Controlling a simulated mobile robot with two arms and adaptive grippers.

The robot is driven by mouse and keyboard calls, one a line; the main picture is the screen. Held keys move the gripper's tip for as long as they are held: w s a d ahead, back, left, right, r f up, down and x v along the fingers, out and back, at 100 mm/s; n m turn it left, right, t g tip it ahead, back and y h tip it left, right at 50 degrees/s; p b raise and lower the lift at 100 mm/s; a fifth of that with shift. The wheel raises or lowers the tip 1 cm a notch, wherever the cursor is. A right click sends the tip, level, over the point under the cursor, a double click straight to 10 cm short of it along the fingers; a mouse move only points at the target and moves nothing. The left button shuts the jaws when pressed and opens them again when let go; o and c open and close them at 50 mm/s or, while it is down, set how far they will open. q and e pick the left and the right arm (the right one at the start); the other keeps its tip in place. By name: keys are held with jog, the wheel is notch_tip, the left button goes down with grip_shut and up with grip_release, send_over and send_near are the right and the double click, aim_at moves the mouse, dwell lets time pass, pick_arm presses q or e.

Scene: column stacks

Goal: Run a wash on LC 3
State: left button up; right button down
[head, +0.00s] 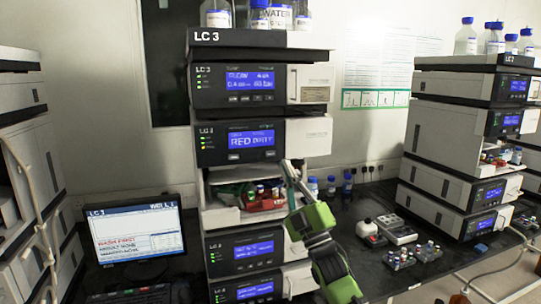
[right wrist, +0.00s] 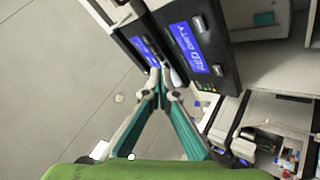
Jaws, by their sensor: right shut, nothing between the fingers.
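The LC 3 stack (head: 262,38) stands in the middle of the head view. Its upper module display (head: 250,83) has small, partly legible text. The module below has a blue display (head: 251,139) reading "RED DIRTY", which also shows in the right wrist view (right wrist: 190,48). An open bay (head: 222,183) under it holds vials and a red tray. My right gripper (head: 291,172) is shut and empty, at the lower right of the RED DIRTY module and in front of the bay's right side. Its fingertips (right wrist: 160,76) appear close to the module; contact cannot be told. My left gripper is out of view.
A monitor (head: 136,236) at left reads "LC 3" and "WASH FIRST". Bottles (head: 278,16) stand on top of the stack. Another stack, LC 7 (head: 486,60), is at right. Small devices (head: 398,229) and vial racks occupy the black bench right of my arm.

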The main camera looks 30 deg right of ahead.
aim_at(271, 154)
jog(key=w+d+b, duration=0.2)
jog(key=w+b, duration=0.1)
jog(key=w, duration=0.5)
jog(key=shift+w+b, duration=0.2)
jog(key=shift+b, duration=0.2)
dwell(1.1)
jog(key=shift+w+b, duration=0.35)
jog(key=shift+w, duration=0.1)
jog(key=shift+w+d+b, duration=0.2)
jog(key=shift+w+b, duration=0.15)
dwell(0.6)
jog(key=shift+s+a, duration=0.1)
jog(key=shift+s, duration=0.05)
jog(key=shift+s+a, duration=0.1)
jog(key=shift+s, duration=0.6)
jog(key=shift+s+a+p, duration=0.1)
jog(key=shift+p, duration=0.25)
